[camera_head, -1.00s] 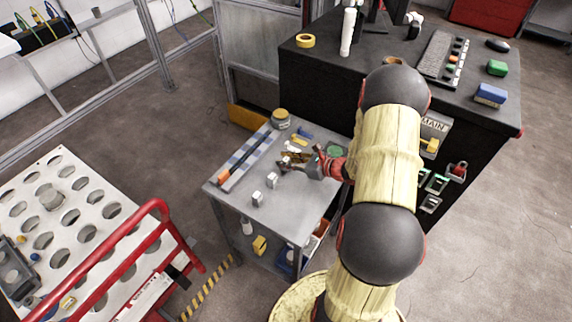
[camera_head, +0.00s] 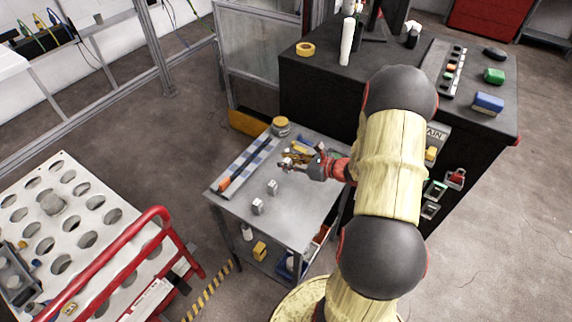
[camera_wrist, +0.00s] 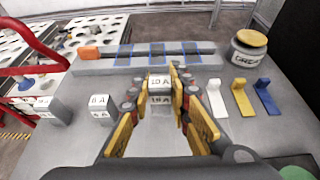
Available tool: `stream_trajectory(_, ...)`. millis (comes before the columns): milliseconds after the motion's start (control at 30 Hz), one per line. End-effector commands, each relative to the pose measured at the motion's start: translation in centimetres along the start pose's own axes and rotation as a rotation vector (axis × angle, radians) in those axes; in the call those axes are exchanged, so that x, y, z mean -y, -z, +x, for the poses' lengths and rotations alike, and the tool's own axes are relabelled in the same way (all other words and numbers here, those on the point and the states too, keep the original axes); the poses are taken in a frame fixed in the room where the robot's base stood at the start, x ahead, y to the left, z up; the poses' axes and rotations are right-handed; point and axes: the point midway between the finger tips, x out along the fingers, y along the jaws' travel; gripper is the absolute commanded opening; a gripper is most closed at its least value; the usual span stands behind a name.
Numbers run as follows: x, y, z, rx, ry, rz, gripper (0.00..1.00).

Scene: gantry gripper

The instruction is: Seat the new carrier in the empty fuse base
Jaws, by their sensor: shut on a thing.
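In the wrist view, my gripper (camera_wrist: 160,92) is shut on a white block-shaped carrier (camera_wrist: 160,83), with printed amp labels on its top and front. Its yellow-and-black fingers flank the block. On the dark cabinet's front at right are small green-edged units (camera_head: 435,190) that look like fuse bases, partly hidden by my arm. I cannot tell which one is empty.
Two more white carriers stand on the cart, one nearer (camera_head: 257,206) and one farther (camera_head: 272,187). White, yellow and blue hooked pieces (camera_wrist: 240,98) and a grease tin (camera_wrist: 249,48) stand right of my gripper. A rail (camera_wrist: 145,60) lies beyond. A red-railed cart (camera_head: 150,225) is at left.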

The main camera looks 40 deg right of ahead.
Motion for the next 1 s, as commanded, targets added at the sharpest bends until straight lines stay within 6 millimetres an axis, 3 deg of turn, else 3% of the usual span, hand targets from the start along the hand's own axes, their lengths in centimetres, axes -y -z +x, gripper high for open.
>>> stream_trajectory(233,-1.6,-3.7,-6.3,0.0,0.006,0.001,0.0)
stream_trajectory(500,-3.8,-3.6,-12.3,-0.001,0.005,0.005,0.0)
stream_trajectory(700,-4.6,-3.6,-14.4,-0.001,0.002,0.004,0.0)
stream_trajectory(1000,-4.9,-3.5,-15.0,-0.001,0.002,0.004,0.0)
